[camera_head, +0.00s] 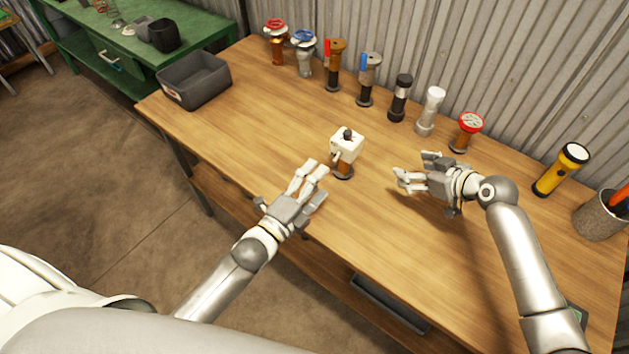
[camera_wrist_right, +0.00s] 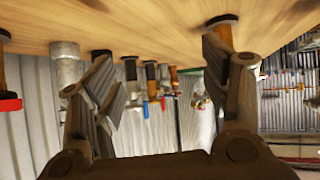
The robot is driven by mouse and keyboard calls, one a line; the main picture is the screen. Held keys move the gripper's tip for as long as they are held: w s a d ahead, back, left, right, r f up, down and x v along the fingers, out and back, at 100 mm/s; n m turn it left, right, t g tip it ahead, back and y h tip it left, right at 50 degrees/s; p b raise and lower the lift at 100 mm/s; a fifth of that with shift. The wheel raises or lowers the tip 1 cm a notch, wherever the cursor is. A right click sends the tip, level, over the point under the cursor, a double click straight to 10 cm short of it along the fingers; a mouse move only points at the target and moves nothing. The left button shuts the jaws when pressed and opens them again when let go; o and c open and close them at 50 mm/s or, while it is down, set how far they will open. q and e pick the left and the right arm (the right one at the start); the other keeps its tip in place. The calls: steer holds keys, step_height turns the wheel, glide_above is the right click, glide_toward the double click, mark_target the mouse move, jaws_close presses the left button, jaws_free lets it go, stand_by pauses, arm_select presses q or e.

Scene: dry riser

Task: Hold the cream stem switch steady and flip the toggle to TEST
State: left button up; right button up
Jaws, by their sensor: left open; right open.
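The cream stem switch (camera_head: 347,145) stands upright on the wooden table, a cream box with a dark knob on top, on an orange-brown stem with a dark base. The position of its toggle is too small to tell. My left gripper (camera_head: 314,172) is open and empty, just left of and nearer than the switch. My right gripper (camera_head: 412,170) is open and empty, to the right of the switch and apart from it. In the right wrist view, the open fingers (camera_wrist_right: 165,75) show, with an orange-brown stem (camera_wrist_right: 222,35) partly behind the right-hand finger.
Along the back of the wooden table (camera_head: 270,130) stand several valves and flashlights, including a red-topped one (camera_head: 468,129) behind my right gripper. A yellow flashlight (camera_head: 561,170) and a grey pot (camera_head: 600,216) are at the right. A dark bin (camera_head: 195,82) sits at the left corner.

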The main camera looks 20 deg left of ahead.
steer(key=y, duration=0.2)
glide_toward(348, 166)
steer(key=shift+w+a, duration=0.15)
steer(key=shift+w, duration=0.25)
steer(key=shift+n+g, duration=0.3)
steer(key=shift+x, duration=5)
steer(key=shift+c, duration=0.4)
steer(key=c, duration=0.7)
